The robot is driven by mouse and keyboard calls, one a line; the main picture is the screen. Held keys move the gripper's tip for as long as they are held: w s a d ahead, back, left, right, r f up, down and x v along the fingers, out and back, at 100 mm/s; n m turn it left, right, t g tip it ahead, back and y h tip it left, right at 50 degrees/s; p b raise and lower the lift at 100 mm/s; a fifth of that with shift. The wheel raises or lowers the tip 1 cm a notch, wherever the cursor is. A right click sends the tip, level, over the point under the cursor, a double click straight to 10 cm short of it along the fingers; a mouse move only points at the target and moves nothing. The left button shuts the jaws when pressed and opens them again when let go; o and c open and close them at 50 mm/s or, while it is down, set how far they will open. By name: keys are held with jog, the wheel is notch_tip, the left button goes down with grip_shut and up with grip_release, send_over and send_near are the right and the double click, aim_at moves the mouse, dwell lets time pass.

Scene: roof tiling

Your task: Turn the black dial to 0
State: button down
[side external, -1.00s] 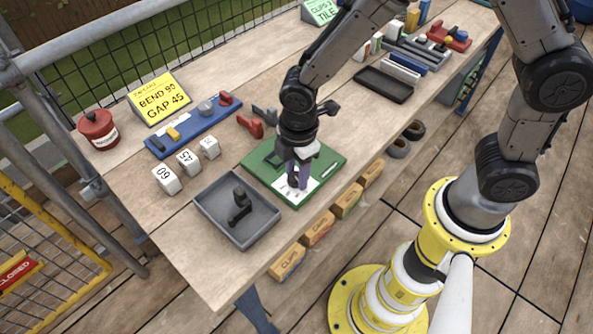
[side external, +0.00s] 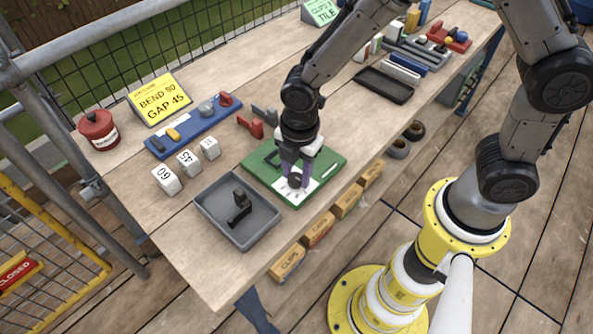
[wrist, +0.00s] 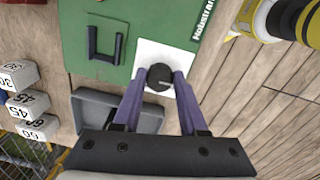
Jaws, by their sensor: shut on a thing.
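The black dial (wrist: 159,77) sits on a white plate (wrist: 178,57) on the green board (wrist: 140,15). In the side view the dial (side external: 294,181) shows at the lower end of my gripper. My gripper (wrist: 159,80) has its two purple fingers on either side of the dial and is shut on it. The fingers also show in the side view (side external: 295,168), pointing down at the board (side external: 325,161). The dial's pointer and scale marks are too small or covered to read.
A grey tray (side external: 215,213) with a black part stands left of the board. White number blocks (side external: 188,162), a blue rack (side external: 190,132) and a red clamp (side external: 250,127) lie behind. A yellow sign (side external: 160,98) reads BEND 90, GAP 45. Bare tabletop (side external: 180,235) lies at front left.

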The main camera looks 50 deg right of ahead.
aim_at(299, 178)
jog(key=shift+w+a+r, duration=0.1)
jog(key=shift+r, duration=0.05)
jog(key=shift+c, duration=2.2)
grip_release()
notch_tip(299, 178, up, 14)
jog(key=shift+s, duration=0.35)
